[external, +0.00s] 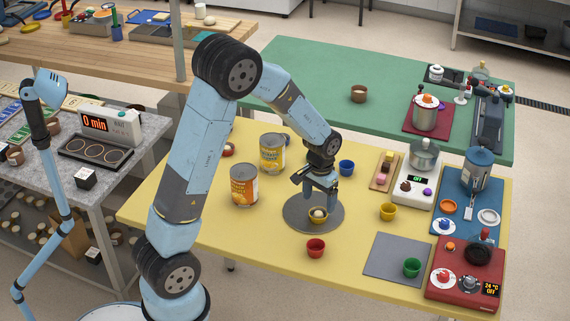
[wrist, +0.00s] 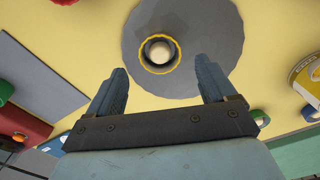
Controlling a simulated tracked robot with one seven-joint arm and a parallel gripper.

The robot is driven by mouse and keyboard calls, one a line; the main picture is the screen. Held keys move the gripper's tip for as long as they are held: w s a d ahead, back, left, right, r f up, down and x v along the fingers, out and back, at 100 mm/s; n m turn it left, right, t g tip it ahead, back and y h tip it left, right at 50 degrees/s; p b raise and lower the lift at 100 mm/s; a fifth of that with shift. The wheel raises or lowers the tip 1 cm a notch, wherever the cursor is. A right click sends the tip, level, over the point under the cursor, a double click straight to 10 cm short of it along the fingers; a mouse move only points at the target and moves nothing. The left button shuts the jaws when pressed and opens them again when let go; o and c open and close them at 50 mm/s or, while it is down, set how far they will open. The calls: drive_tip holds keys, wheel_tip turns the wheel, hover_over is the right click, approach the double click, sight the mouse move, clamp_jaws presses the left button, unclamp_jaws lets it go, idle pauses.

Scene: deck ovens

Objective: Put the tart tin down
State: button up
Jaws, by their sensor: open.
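A small yellow fluted tart tin (external: 318,219) with a pale ball in it sits on the round grey disc (external: 300,223) on the yellow table. In the wrist view the tin (wrist: 147,64) stands upright near the disc's middle, and the disc (wrist: 215,40) spreads around it. My gripper (external: 320,193) is just above the tin in the external view. In the wrist view my gripper (wrist: 160,76) is open, its fingers wide apart with the tin beyond their tips and not touching it. Nothing is between the fingers.
Other tins, red (external: 316,248), yellow (external: 388,212), blue (external: 346,168) and green (external: 412,267), stand around the disc. Two cans (external: 244,187) are on its left. A grey mat (external: 392,258), a scale (external: 417,190) and a red cooker (external: 460,285) are on the right.

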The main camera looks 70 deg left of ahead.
wheel_tip(320, 180, up, 7)
drive_tip(key=s+d+r+m+t, duration=0.1)
drive_tip(key=s+d+r, duration=0.4)
drive_tip(key=s+r, duration=0.15)
drive_tip(key=s+d+r+m+t, duration=0.1)
drive_tip(key=s+d+r+t, duration=0.1)
drive_tip(key=s+d+r, duration=0.45)
drive_tip(key=s+d+r+m+t, duration=0.1)
drive_tip(key=s+r, duration=0.2)
drive_tip(key=s, duration=0.3)
drive_tip(key=s+d+r+m+t, duration=0.1)
drive_tip(key=s+d+r, duration=0.1)
drive_tip(key=s, duration=0.5)
drive_tip(key=shift+d+r+m+t, duration=0.3)
drive_tip(key=shift+r, duration=0.35)
drive_tip(key=shift+o, duration=0.2)
